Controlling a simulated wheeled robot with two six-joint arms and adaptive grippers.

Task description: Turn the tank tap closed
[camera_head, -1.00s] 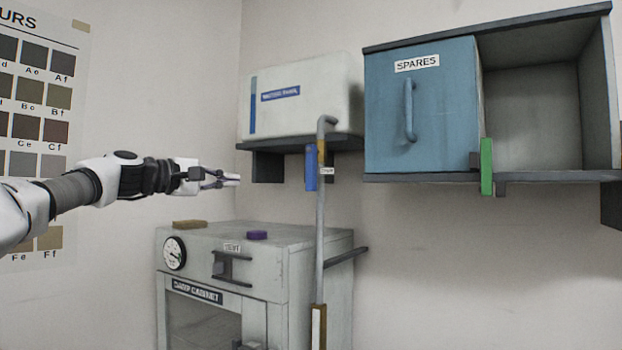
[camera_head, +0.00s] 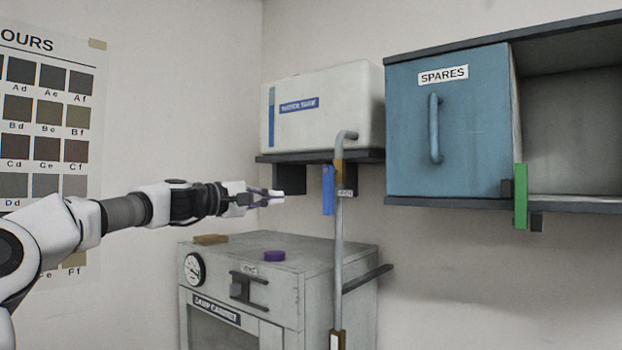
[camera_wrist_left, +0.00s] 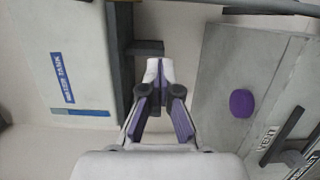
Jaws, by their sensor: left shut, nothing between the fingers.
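The pale water tank (camera_head: 345,110) stands on a dark shelf (camera_head: 300,158) against the back wall. A blue lever (camera_head: 328,190) hangs straight down below the shelf's front, beside a grey pipe (camera_head: 339,235) with a brass fitting (camera_head: 338,172) and a small tag. My left gripper (camera_head: 280,197) is shut and empty, left of the blue lever and apart from it in the picture. In the left wrist view my left gripper (camera_wrist_left: 158,70) shows with its fingertips together. The tank also shows there (camera_wrist_left: 60,35); the lever is not visible there. My right gripper is not in view.
A blue-doored spares cupboard (camera_head: 465,130) with a green lever (camera_head: 520,196) hangs on the right. Bare wall lies between.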

